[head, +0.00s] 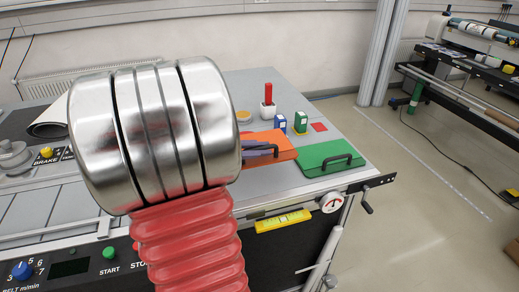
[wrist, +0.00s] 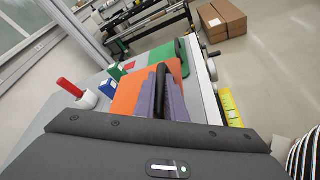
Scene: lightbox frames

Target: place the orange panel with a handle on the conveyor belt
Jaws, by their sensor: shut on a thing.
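The orange panel (head: 278,138) lies on the grey table top at the right of the head view, near the table's front edge. It looks flat on the table. In the wrist view the orange panel (wrist: 128,92) shows beside my fingers, with its dark handle (wrist: 174,72) between them. My gripper (wrist: 163,92) has purple-grey fingers and is shut on the handle. In the head view my gripper (head: 254,147) is partly hidden behind my own arm. I cannot clearly pick out the conveyor belt; a panel marked "BELT m/min" (head: 60,270) sits at the lower left.
A green panel with a handle (head: 325,157) lies right of the orange one. Behind are a blue block (head: 280,124), a green block (head: 300,122) and a red rod in a white holder (head: 267,100). A yellow level (head: 283,221) and a crank (head: 367,200) are at the front edge.

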